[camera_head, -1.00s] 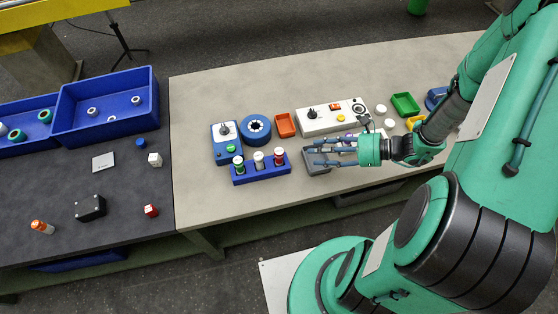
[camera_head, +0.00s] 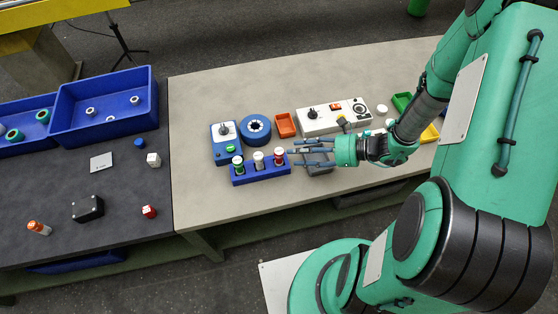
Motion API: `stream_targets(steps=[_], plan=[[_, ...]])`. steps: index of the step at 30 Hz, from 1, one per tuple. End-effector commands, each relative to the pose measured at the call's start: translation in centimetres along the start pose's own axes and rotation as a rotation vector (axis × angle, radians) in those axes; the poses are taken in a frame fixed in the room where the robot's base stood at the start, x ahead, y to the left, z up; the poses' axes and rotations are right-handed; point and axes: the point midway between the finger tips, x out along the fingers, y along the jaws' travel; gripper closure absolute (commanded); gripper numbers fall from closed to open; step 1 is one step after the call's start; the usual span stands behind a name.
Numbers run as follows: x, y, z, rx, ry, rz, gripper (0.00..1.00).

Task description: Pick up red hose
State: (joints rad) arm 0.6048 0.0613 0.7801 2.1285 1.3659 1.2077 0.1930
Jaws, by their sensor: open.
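The red hose (camera_head: 279,157) stands upright in the right slot of a blue rack (camera_head: 262,173) on the grey table. It looks like a small cylinder with a red top and a white lower part. A white one (camera_head: 258,158) and a green one (camera_head: 238,161) stand in the same rack to its left. My gripper (camera_head: 292,158) is open and lies level, with its fingers pointing left and their tips close beside the red hose. I cannot tell whether the fingertips touch or straddle it. The fingers partly cover a grey tray (camera_head: 318,168).
Behind the rack are a blue box with a knob (camera_head: 225,143), a blue ring (camera_head: 256,129), an orange tray (camera_head: 285,125) and a white control box (camera_head: 333,118). The table front is clear. A dark table (camera_head: 60,190) with blue bins (camera_head: 108,103) adjoins at left.

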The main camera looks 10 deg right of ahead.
Motion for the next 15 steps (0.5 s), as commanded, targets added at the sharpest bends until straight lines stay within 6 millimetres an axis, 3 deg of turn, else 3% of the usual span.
stream_targets(steps=[8,15], plan=[[0.5,0.0,0.0,-0.001,0.0,0.002,0.52],[2.5,0.0,-0.1,-0.002,0.001,0.004,0.52]])
